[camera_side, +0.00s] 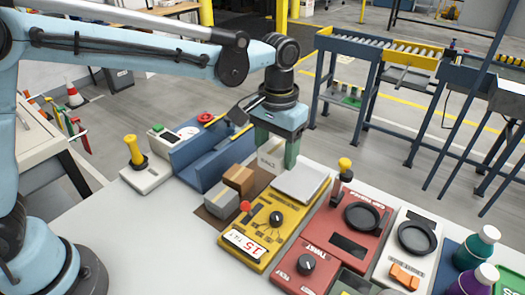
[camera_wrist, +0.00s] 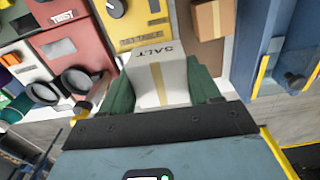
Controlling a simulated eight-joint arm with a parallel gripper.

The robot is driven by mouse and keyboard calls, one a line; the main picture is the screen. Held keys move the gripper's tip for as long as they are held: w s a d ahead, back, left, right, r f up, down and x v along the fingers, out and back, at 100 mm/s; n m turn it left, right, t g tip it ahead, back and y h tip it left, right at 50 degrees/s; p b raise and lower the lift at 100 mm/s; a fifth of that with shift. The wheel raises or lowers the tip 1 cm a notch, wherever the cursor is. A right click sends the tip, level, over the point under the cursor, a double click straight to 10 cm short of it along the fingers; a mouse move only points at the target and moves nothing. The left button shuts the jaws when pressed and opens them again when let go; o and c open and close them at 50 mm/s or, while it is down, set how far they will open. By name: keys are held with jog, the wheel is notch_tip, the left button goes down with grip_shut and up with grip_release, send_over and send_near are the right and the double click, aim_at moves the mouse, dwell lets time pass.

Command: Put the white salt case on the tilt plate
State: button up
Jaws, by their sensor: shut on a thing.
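My gripper (camera_side: 277,157) has its green fingers shut on the white salt case (camera_side: 268,158). In the wrist view the case (camera_wrist: 160,78) has a tan stripe and the word SALT, and sits between both fingers (camera_wrist: 163,92). The tilt plate (camera_side: 302,182) is a pale flat plate at the far end of the yellow unit (camera_side: 262,232) with a knob and a display reading 15. In the side view the case appears just behind and left of the plate, partly hidden by a finger. I cannot tell whether its underside touches anything.
A brown box (camera_side: 238,179) and a grey box (camera_side: 221,199) stand on a brown mat left of the yellow unit. A blue angled fixture (camera_side: 200,160) is further left. A red unit (camera_side: 335,235) with a black ring and a yellow-topped lever (camera_side: 344,165) are on the right.

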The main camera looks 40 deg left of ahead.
jog(key=shift+s+d+r+m, duration=0.35)
jog(key=shift+d+r+m, duration=0.05)
jog(key=shift+d, duration=0.25)
jog(key=s+d+r+m, duration=0.25)
jog(key=d+m, duration=0.65)
jog(key=m, duration=0.8)
send_over(305, 182)
notch_tip(305, 182, down, 6)
jog(key=shift+f, duration=2.15)
jog(key=shift+f, duration=0.15)
jog(key=o, duration=1.1)
